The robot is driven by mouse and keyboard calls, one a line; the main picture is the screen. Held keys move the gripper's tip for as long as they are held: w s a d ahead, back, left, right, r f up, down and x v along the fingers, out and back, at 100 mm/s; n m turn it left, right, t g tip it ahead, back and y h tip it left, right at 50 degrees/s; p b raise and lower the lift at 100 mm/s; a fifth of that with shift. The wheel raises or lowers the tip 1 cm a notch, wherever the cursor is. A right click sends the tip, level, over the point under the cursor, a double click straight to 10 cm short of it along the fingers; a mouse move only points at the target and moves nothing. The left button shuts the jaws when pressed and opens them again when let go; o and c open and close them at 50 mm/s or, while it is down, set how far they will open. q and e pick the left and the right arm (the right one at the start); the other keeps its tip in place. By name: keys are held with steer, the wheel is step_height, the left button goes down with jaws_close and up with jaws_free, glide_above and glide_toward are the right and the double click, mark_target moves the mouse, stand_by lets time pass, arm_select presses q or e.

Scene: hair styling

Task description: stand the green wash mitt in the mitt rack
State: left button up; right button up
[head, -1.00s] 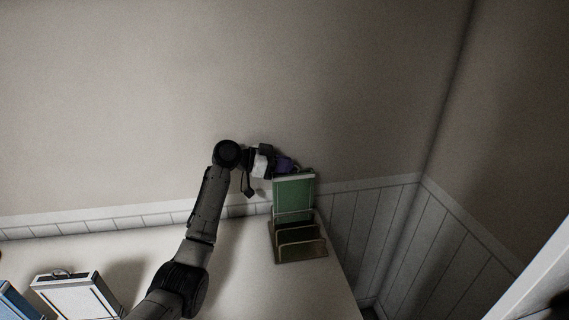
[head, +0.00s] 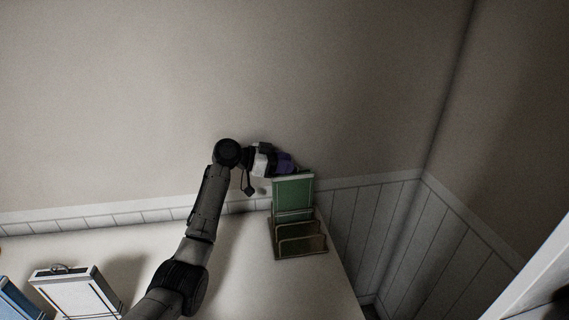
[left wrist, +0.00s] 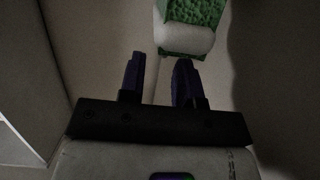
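The green wash mitt (head: 292,193) stands upright in the rear part of the mitt rack (head: 301,246), at the back right of the table. Its lower part is hidden behind the rack's dividers. My left gripper (head: 286,163), with purple fingers, is at the mitt's top edge, reaching in from the left. In the left wrist view its two fingers (left wrist: 158,80) are apart with nothing between them. The mitt (left wrist: 192,12) shows just beyond the fingertips there, with its pale edge towards them. My right gripper is not in view.
A white box-like item (head: 78,292) and a blue one (head: 17,302) stand at the table's front left. The pale table (head: 235,275) is clear between them and the rack, apart from my left arm. The wall is close behind the rack, and the table's right edge is beside it.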

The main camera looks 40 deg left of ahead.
arm_select(q)
steer(key=shift+s+a+b, duration=0.3)
steer(key=shift+s+a, duration=0.05)
steer(key=shift+s, duration=0.1)
steer(key=shift+b+v, duration=1.65)
steer(key=shift+v, duration=4.7)
steer(key=shift+d+r, duration=0.1)
